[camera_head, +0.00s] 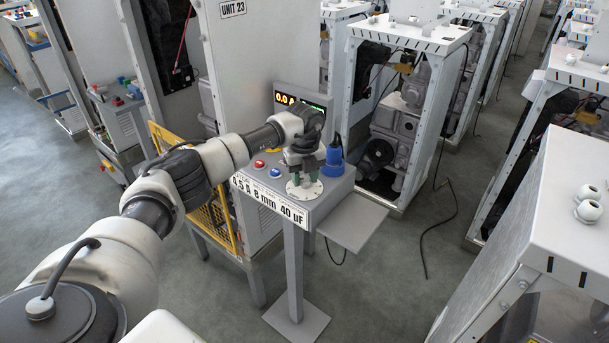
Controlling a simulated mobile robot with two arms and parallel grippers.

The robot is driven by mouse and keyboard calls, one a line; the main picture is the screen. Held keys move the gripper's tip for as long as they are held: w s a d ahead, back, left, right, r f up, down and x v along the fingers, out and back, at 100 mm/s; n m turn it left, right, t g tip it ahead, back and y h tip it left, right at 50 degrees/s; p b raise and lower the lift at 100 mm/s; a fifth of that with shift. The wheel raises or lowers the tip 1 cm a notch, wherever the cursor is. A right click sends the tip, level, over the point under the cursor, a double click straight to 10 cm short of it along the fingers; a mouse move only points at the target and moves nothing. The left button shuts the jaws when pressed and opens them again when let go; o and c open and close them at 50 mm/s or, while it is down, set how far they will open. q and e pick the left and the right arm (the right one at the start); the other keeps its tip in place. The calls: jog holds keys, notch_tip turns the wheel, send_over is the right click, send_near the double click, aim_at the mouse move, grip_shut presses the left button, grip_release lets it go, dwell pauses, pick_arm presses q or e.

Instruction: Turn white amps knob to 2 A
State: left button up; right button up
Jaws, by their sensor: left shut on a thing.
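My left gripper (304,176) reaches down onto the grey console from the left. Its greenish fingers are shut at a round pale dial plate (304,190) with marks around its edge. The white amps knob is mostly hidden between the fingers, so its pointer and setting cannot be read. The display (285,99) behind the gripper shows "0.0 A" in orange, with green text beside it, partly covered by my wrist. My right gripper is not in view.
The console's front label (268,200) reads "4.5 A 8 mm 40 µF". A red button (260,164) and a blue button (275,172) sit left of the dial. A blue plug with a cable (334,160) stands to its right. A yellow guard (215,215) is at left.

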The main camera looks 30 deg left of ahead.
aim_at(305, 178)
pick_arm(q)
jog(key=shift+r, duration=0.1)
dwell(0.3)
jog(key=o, duration=0.9)
notch_tip(305, 178, up, 11)
jog(key=b, duration=0.2)
jog(key=shift+b, duration=0.4)
